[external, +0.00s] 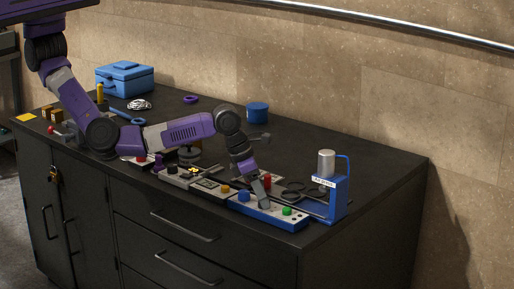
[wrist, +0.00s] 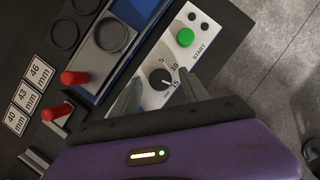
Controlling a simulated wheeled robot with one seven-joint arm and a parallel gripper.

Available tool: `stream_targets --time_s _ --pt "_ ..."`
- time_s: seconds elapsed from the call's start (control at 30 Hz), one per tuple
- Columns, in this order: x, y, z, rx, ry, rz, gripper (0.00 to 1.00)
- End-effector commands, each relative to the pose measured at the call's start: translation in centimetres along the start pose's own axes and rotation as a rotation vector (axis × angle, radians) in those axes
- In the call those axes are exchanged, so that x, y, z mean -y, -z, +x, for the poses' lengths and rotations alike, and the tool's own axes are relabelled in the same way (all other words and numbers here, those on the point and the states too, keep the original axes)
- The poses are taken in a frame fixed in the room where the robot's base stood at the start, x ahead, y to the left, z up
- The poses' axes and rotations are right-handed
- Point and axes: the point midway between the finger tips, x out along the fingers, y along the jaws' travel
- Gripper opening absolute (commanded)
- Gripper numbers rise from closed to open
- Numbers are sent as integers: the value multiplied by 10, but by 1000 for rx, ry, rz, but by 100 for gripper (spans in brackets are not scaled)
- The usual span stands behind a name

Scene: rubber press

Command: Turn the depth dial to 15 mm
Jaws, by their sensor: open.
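The depth dial (wrist: 160,77) is a round black knob on the white panel (wrist: 150,98), with the marks 5, 10 and 15 along its right side. Its small white pointer appears to face the 15 mark, but it is too small to be sure. My gripper (wrist: 162,82) is open, with one fingertip on each side of the dial; contact cannot be told. In the external view my gripper (external: 264,203) reaches down to the panel of the blue press (external: 330,200) and hides the dial.
The green START button (wrist: 185,37) is just beyond the dial. Two red knobs (wrist: 74,78) and size plates (wrist: 28,97) lie to the left. In the external view, a blue toolbox (external: 125,79) and blue cup (external: 257,113) stand farther back on the dark bench (external: 345,150).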

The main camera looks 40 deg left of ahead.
Motion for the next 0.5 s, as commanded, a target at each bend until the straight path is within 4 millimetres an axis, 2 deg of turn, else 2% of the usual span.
stream_targets --time_s 0.27,0.5 --pt "0 0 2 1 0 0 53" --pt "0 0 2 1 0 0 8"
